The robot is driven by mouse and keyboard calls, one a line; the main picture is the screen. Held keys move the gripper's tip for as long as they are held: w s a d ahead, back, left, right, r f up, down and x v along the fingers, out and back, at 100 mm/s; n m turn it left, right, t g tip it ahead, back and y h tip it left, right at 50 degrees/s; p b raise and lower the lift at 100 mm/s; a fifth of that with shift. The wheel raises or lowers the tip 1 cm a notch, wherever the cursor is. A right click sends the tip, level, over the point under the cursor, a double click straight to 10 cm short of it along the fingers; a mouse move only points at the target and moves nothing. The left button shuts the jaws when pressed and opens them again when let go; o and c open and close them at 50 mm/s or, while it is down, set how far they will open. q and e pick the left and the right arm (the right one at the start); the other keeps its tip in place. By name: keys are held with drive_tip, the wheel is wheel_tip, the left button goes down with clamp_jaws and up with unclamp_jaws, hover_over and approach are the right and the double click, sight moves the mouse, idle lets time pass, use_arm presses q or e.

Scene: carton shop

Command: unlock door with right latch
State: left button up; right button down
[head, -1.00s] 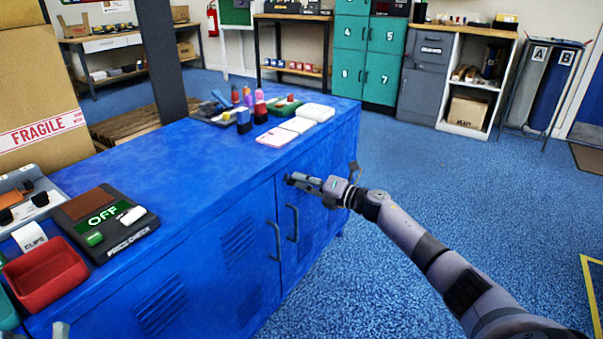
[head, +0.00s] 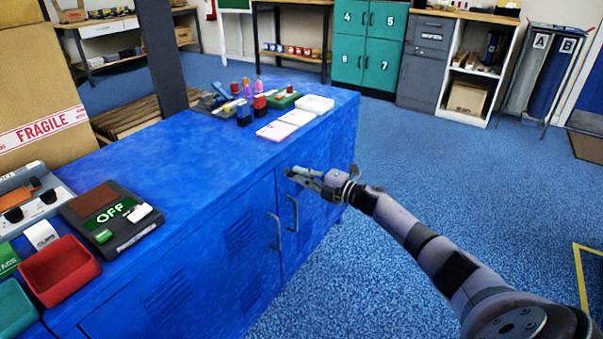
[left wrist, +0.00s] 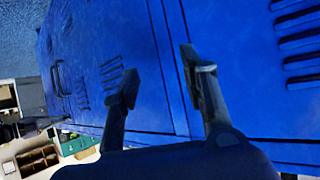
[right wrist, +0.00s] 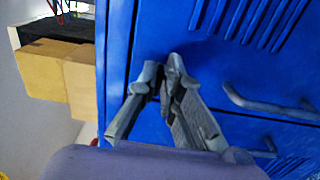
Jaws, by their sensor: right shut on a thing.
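The blue cabinet's door (head: 309,182) is closed, with a grey bar handle (head: 293,213) at its left edge. My right gripper (head: 291,173) is at the top of this door, just above the handle. In the right wrist view the fingers (right wrist: 164,72) are close together against the blue front, shut on the small grey latch (right wrist: 168,92). The latch is mostly hidden by the fingers, so its turn angle cannot be told. My left gripper (left wrist: 163,82) shows only in the left wrist view, open and empty, facing the blue cabinet front.
A second grey handle (head: 275,231) is on the neighbouring door. Blue floor right of the cabinet is clear.

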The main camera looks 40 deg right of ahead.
idle(0.3)
drive_tip(key=c, duration=1.7)
unclamp_jaws()
drive_tip(key=shift+s, duration=0.1)
drive_tip(key=v, duration=1.1)
drive_tip(key=shift+s+d, duration=0.2)
drive_tip(key=shift+s, duration=0.15)
